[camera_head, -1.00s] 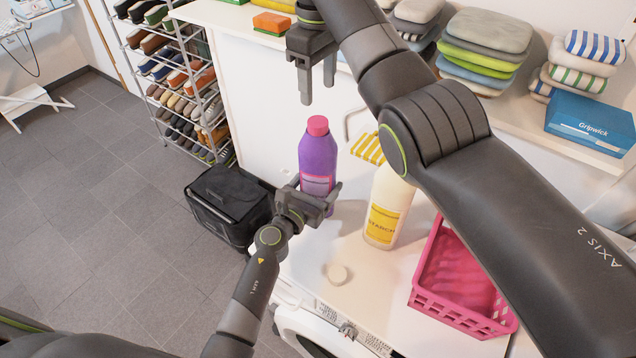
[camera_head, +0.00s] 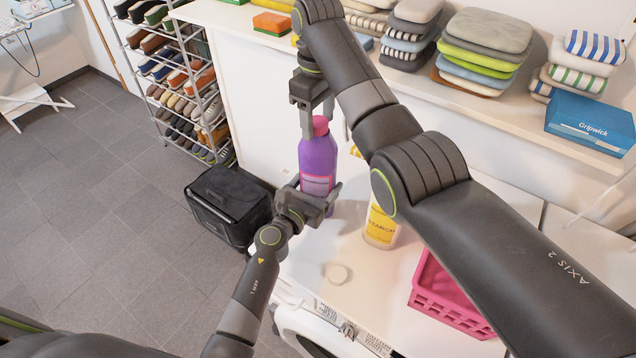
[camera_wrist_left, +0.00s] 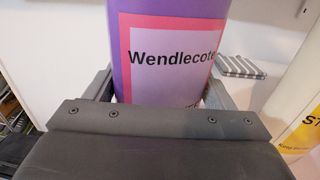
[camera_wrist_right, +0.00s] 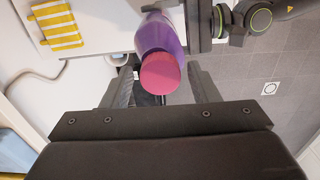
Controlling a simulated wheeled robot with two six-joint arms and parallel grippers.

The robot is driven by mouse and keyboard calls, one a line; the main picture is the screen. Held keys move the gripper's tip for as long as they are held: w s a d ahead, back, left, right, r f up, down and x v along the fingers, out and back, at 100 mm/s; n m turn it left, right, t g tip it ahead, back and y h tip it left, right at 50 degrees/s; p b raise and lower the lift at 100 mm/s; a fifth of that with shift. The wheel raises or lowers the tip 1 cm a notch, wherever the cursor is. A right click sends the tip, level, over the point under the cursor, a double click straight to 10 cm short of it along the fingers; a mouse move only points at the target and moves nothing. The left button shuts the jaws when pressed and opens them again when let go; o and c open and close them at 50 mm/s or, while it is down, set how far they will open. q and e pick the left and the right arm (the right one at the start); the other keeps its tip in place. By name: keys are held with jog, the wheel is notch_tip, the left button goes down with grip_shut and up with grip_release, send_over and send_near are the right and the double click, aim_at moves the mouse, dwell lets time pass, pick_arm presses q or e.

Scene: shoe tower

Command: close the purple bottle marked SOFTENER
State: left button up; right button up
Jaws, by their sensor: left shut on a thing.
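The purple bottle (camera_head: 317,158) stands upright on the white worktop with a pink cap (camera_head: 320,125) on its top. In the left wrist view its label (camera_wrist_left: 170,55) reads "Wendlecote"; the word SOFTENER is not readable. My left gripper (camera_head: 315,191) is shut on the bottle's lower body. My right gripper (camera_head: 318,118) points down at the bottle's top, fingers open on either side of the cap. In the right wrist view the pink cap (camera_wrist_right: 160,73) lies between the fingers, with gaps visible on both sides. Whether the cap is fully seated cannot be told.
A starch bottle (camera_head: 380,228) stands right of the purple bottle, partly hidden by my right arm. A pink basket (camera_head: 445,300) is at the right. Folded cloths (camera_head: 480,50) fill the shelf behind.

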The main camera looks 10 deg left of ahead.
jog(key=c, duration=1)
jog(key=o, duration=1.2)
jog(key=shift+r, duration=0.1)
notch_tip(320, 180, up, 12)
jog(key=shift+f, duration=0.1)
pick_arm(q)
jog(key=o, duration=1.9)
